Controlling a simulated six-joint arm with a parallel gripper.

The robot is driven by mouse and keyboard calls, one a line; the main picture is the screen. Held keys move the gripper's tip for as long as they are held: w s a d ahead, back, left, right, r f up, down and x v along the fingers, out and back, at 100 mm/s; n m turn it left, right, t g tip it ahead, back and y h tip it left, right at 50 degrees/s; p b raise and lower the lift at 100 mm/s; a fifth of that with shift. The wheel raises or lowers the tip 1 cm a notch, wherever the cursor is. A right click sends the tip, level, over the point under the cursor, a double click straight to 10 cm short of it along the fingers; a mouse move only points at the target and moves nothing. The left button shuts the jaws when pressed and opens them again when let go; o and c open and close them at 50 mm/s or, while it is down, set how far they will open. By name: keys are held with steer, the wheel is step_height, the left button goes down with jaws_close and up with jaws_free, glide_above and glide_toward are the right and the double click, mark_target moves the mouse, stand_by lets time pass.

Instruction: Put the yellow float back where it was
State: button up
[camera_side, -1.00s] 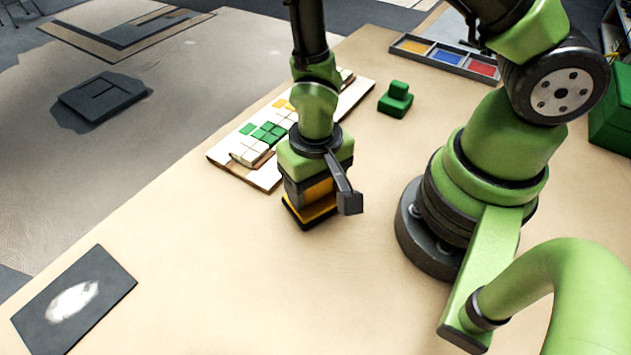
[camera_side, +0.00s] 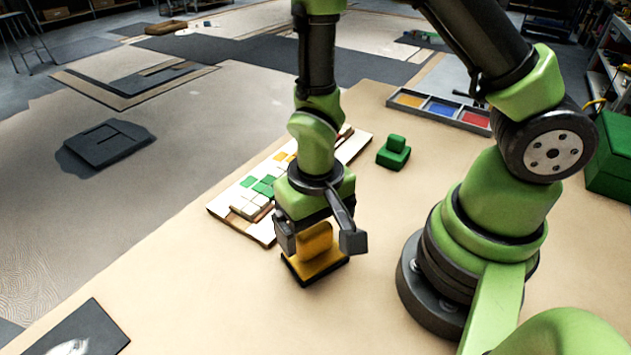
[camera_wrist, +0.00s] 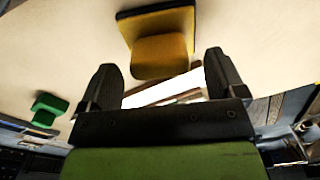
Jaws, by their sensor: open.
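The yellow float (camera_side: 316,256) has a dark base plate and a rounded yellow handle on top. It stands on the tan tabletop just in front of the mosaic panel. My gripper (camera_side: 318,240) is open above it, one finger on each side of the handle and apart from it. In the wrist view the float (camera_wrist: 160,45) lies beyond the fingertips, and the gap between the fingers of my gripper (camera_wrist: 160,65) is empty.
The mosaic panel (camera_side: 243,228) with green, white and yellow tiles lies behind the float. A green float (camera_side: 393,152) stands to the right. A tray (camera_side: 440,107) with yellow, blue and red sections lies at the back. A dark board (camera_side: 85,335) is at front left.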

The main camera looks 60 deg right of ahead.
mark_target(316, 230)
steer(key=shift+r, duration=4.35)
steer(key=s+d+r+t+y, duration=0.1)
steer(key=s+d+r+t, duration=0.1)
steer(key=r, duration=0.6)
steer(key=s+d+r+t+y, duration=0.1)
steer(key=s+d+r+t, duration=0.2)
steer(key=r, duration=0.5)
steer(key=shift+s+r+n+t, duration=0.3)
steer(key=shift+s+t, duration=0.25)
steer(key=shift+t, duration=0.55)
